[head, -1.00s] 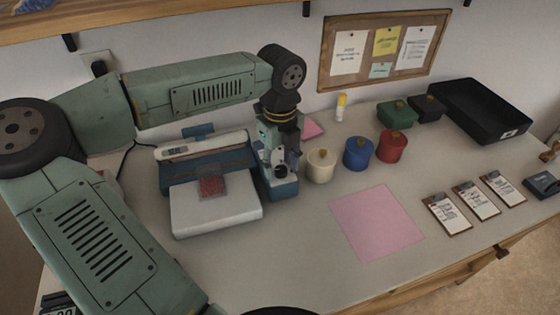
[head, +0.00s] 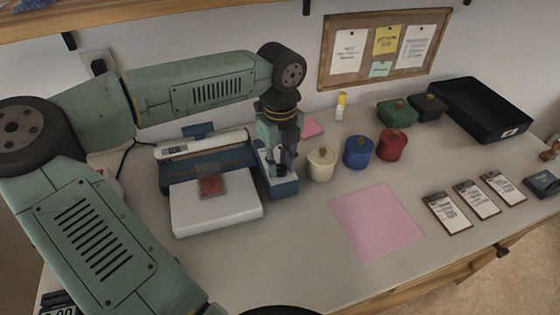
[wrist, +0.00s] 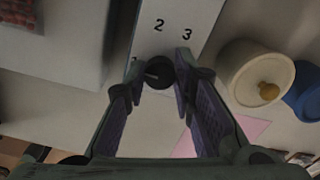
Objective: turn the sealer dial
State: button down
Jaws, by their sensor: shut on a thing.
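The sealer (head: 205,160) is a blue and white machine at the back left of the table, with a control box (head: 284,188) at its right end. The black dial (wrist: 159,72) sits on the pale top of that box, with the numbers 2 and 3 printed beyond it. My gripper (wrist: 159,76) points down over the box, its two fingertips on either side of the dial and shut on it. In the head view my gripper (head: 283,165) hides most of the dial.
Cream (head: 321,164), blue (head: 359,153) and red (head: 392,145) pots stand right of the control box. A white platform (head: 216,212) with a small reddish packet (head: 211,186) is in front of the sealer. A pink sheet (head: 377,221) lies on clear table.

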jog(key=shift+f+b, duration=0.1)
jog(key=shift+b, duration=0.25)
jog(key=shift+f+m+b, duration=0.15)
jog(key=shift+m+b, duration=0.95)
jog(key=shift+m, duration=0.1)
jog(key=m+b, duration=0.2)
jog(key=shift+w+m, duration=0.1)
jog(key=shift+m, duration=0.2)
jog(key=m+b, duration=0.3)
jog(key=m, duration=0.3)
jog(key=shift+d+m, duration=0.15)
jog(key=shift+m, duration=0.15)
jog(key=m+b, duration=0.1)
jog(key=m, duration=0.2)
jog(key=m+b, duration=0.1)
jog(key=m, duration=0.2)
jog(key=shift+d+r, duration=0.1)
jog(key=shift+r, duration=0.1)
jog(key=m+b, duration=0.1)
jog(key=m, duration=0.4)
jog(key=shift+m, duration=0.4)
jog(key=shift+s+r, duration=0.1)
jog(key=shift+s, duration=0.1)
jog(key=c, duration=1.3)
grip_release()
jog(key=shift+c, duration=0.2)
